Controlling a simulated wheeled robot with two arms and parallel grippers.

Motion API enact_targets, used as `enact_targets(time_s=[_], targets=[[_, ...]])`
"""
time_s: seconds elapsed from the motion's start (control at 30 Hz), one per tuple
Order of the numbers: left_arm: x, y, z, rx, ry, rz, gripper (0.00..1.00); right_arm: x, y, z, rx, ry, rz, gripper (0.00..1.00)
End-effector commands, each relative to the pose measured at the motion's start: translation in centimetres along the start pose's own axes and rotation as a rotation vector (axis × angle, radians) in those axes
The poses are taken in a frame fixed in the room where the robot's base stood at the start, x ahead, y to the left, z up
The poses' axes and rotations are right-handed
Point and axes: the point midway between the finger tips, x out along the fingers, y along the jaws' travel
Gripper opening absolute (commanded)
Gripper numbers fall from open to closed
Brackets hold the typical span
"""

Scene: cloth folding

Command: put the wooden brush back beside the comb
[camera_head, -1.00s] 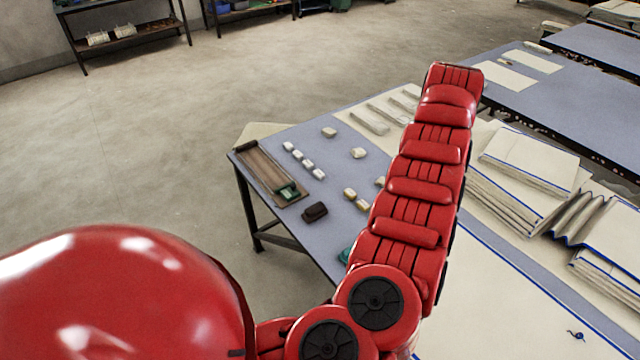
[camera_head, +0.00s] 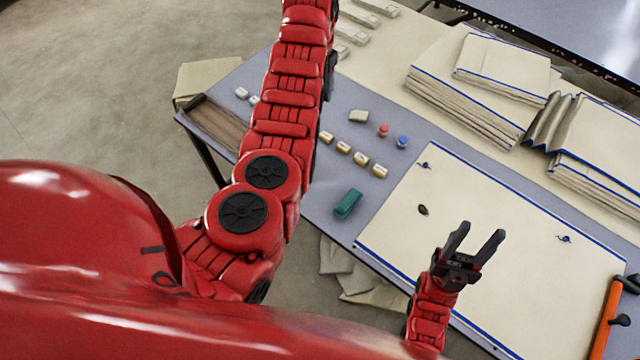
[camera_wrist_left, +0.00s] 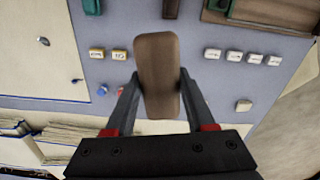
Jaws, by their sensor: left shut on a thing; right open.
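The wooden brush (camera_wrist_left: 157,75) shows in the left wrist view as a plain brown, rounded block. My left gripper (camera_wrist_left: 160,82) is shut on it, one finger on each side, and holds it over the table. In the head view my left arm runs up out of the picture, so its gripper is hidden there. My right gripper (camera_head: 477,242) is open and empty above the cream cloth at the lower right. I cannot make out a comb for certain; a dark object (camera_wrist_left: 171,8) lies on the table past the brush's far end.
A blue-grey table (camera_head: 318,205) bears a teal block (camera_head: 347,203), small labelled blocks (camera_head: 361,159), red (camera_head: 383,130) and blue (camera_head: 402,141) pieces. A brown tray (camera_head: 215,122) is at its left end. Folded cloth stacks (camera_head: 465,100) and an orange-handled tool (camera_head: 606,318) are at right.

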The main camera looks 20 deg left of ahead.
Motion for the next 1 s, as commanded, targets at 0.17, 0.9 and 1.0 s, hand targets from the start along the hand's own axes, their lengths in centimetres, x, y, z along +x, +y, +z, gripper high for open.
enact_targets(time_s=[0.17,0.9,1.0], targets=[[4.9,0.4,2.0,0.083,-0.005,0.003,0.00,1.6,0.1,-0.3,0.000,0.000,0.000,0.50],[17.8,6.7,10.8,0.177,0.000,-0.002,0.00,1.2,0.1,-0.2,0.000,0.000,0.000,0.50],[19.3,6.8,10.9,0.178,-0.006,0.000,0.00,1.4,0.1,-0.2,0.000,0.000,0.000,0.50]])
